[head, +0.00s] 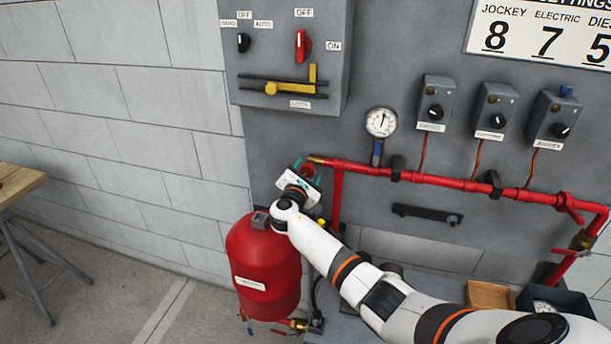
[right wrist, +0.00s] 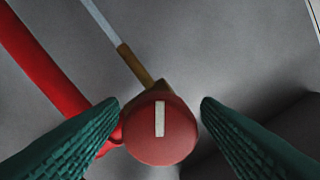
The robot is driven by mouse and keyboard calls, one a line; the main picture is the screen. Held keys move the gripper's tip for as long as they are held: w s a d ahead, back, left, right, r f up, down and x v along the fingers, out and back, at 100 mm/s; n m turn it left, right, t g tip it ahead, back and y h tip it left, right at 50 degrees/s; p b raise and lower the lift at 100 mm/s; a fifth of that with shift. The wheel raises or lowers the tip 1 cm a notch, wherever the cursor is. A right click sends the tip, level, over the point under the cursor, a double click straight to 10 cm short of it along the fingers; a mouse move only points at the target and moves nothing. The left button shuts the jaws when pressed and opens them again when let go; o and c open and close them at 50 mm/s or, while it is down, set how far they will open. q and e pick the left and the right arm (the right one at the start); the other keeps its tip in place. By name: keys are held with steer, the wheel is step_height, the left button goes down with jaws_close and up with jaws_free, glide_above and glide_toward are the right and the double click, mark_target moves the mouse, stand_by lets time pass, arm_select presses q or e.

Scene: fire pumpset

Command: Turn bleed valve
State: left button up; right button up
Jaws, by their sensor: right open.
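The bleed valve shows in the right wrist view as a round red knob (right wrist: 160,130) with a white bar mark standing upright in the picture. It sits on a brass fitting (right wrist: 136,68). My right gripper (right wrist: 161,104) is open, with one green ribbed finger on each side of the knob. A gap shows between the knob and the right finger; the left finger is closer, and I cannot tell whether it touches. In the head view the right gripper (head: 306,173) is at the left end of the red pipe (head: 400,174) and mostly hides the knob. My left gripper is not in view.
A red tank (head: 264,268) stands below my right gripper. A pressure gauge (head: 381,122) and several switch boxes are on the grey panel above the pipe. A grey control box (head: 290,60) is above. A wooden tray (head: 490,294) and a dark tray (head: 520,300) are at lower right.

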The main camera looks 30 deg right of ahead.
steer(key=b+v, duration=0.3)
steer(key=v, duration=0.9)
steer(key=shift+w+f, duration=0.1)
